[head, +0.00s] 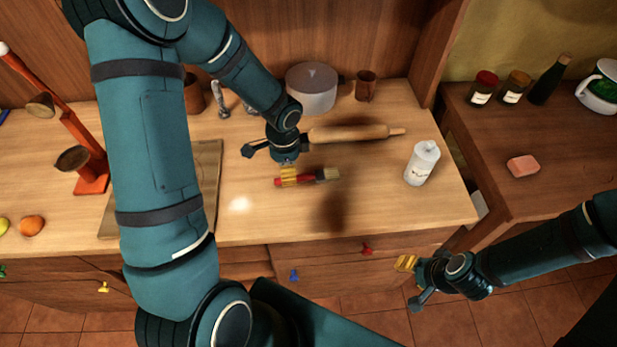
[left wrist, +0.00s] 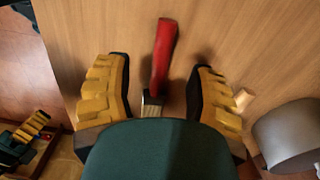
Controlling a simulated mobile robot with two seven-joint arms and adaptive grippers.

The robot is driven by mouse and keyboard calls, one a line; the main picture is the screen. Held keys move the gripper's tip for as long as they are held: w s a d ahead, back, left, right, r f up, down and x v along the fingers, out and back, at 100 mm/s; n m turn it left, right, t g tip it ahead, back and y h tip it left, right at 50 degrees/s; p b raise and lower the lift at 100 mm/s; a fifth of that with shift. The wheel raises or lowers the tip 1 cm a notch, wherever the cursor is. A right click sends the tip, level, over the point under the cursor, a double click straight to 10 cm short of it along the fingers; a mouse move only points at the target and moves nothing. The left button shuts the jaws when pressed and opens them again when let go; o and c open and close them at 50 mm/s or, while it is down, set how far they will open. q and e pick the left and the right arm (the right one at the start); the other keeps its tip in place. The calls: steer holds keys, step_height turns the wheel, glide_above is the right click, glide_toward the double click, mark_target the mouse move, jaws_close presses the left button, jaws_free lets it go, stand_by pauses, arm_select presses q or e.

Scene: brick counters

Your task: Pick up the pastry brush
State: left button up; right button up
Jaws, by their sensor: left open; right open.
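The pastry brush (head: 320,176) lies on the wooden counter in the head view, with a red handle to the left, a metal ferrule and bristles to the right. My left gripper (head: 288,174) is above the handle and hides part of it. In the left wrist view, the red handle (left wrist: 164,48) shows between the two open yellow-padded fingers of the left gripper (left wrist: 158,80), touching neither; my dark green gripper body hides the bristle end. My right gripper (head: 407,270) is open and empty, off the counter's front edge at the lower right.
A rolling pin (head: 350,133) lies just behind the brush. A cutting board (head: 207,190) lies to the left. Bare counter is in front of the brush.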

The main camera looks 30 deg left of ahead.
mark_target(307, 177)
arm_select(q)
steer(key=shift+w+f+b, duration=0.2)
steer(key=shift+f+b, duration=0.15)
steer(key=shift+f, duration=2.3)
jaws_close()
